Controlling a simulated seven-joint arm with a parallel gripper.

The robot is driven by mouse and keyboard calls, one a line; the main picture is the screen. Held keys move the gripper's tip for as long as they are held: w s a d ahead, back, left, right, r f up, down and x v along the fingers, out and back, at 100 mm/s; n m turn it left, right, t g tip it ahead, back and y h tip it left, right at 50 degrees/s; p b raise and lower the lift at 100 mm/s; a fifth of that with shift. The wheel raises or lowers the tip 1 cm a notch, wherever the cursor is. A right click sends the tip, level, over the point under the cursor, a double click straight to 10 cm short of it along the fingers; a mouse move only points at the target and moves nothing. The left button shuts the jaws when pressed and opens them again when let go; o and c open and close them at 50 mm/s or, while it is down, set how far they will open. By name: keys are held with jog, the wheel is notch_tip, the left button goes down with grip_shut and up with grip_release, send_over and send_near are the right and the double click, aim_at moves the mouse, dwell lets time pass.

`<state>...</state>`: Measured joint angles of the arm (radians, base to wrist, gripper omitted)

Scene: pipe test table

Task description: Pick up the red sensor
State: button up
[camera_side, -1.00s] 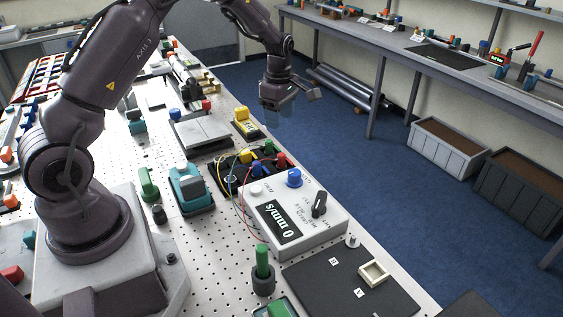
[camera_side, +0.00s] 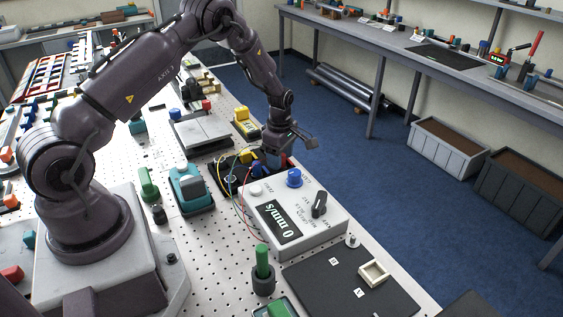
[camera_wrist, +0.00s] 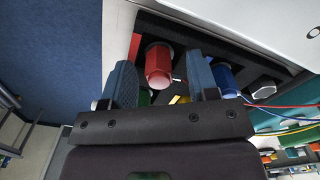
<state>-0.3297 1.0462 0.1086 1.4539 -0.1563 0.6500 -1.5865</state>
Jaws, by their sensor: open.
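The red sensor (camera_wrist: 158,66) shows in the wrist view as a red, faceted cap in the black tray (camera_wrist: 205,40). My gripper (camera_wrist: 161,64) is open, with one blue-grey finger on each side of the red sensor and gaps visible between. I cannot tell how deep the fingertips sit relative to it.
A blue sensor (camera_wrist: 224,77) stands just right of my right finger. Coloured wires run at the right. The meter box (camera_side: 293,220) with a blue knob (camera_side: 294,177) stands close in front of the tray. The table edge drops to the blue floor (camera_side: 375,190).

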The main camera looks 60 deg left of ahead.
grip_shut()
dwell(0.3)
jog(key=shift+r, duration=0.45)
notch_tip(320, 180, up, 3)
jog(key=shift+s+f, duration=0.1)
jog(key=s+d+r, duration=0.2)
jog(key=s+r, duration=0.2)
jog(key=s, duration=0.2)
jog(key=s+d+r, duration=0.3)
jog(key=s+r, duration=0.2)
jog(key=s, duration=0.1)
jog(key=shift+s+d+r, duration=0.15)
jog(key=shift+s+d, duration=0.1)
jog(key=shift+s, duration=0.1)
